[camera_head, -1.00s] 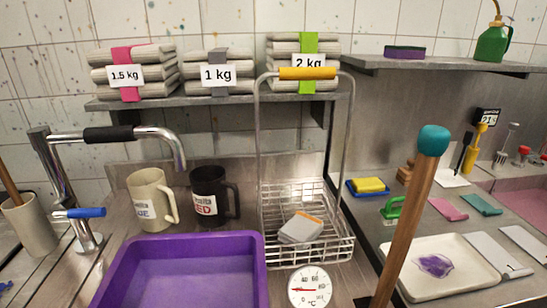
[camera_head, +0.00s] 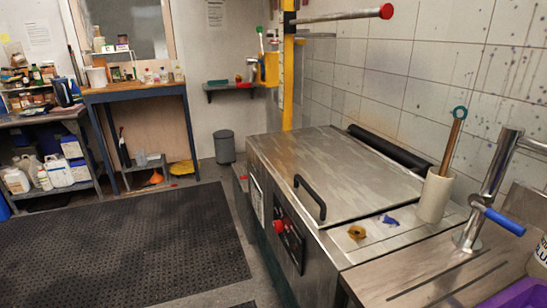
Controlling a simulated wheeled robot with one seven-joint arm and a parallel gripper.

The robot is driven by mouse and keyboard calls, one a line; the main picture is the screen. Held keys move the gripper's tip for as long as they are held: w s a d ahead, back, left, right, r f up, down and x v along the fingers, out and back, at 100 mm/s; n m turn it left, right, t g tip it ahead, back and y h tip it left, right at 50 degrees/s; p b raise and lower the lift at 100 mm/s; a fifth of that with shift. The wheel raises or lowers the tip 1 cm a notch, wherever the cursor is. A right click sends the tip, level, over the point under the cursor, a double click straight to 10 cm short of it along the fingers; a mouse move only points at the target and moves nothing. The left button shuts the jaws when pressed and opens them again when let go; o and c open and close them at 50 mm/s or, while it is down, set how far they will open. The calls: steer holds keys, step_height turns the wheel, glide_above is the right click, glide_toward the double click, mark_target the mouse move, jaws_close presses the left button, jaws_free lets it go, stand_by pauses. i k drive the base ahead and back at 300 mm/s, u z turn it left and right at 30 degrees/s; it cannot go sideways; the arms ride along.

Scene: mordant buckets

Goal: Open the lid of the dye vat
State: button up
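The dye vat (camera_head: 272,215) is a steel box-shaped unit against the tiled wall, in the middle right of the head view. Its flat steel lid (camera_head: 330,165) lies closed on top. A black bar handle (camera_head: 311,197) is fixed near the lid's front left edge. A dark cylinder (camera_head: 388,150) runs along the lid's back edge by the wall. The vat's front has a dark control panel with a red knob (camera_head: 279,227). My gripper does not show in this view.
A beige holder (camera_head: 436,196) with a wooden-handled tool stands right of the lid, near a tap (camera_head: 490,195). Small brown and blue scraps lie beside the lid. A black floor mat (camera_head: 130,245) lies clear in front. A yellow post (camera_head: 287,80) rises behind the vat.

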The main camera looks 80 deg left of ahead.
mark_target(336, 175)
steer(key=u, duration=2.3)
steer(key=k, duration=1.1)
steer(key=u, duration=0.4)
steer(key=i, duration=1.75)
steer(key=z, duration=0.6)
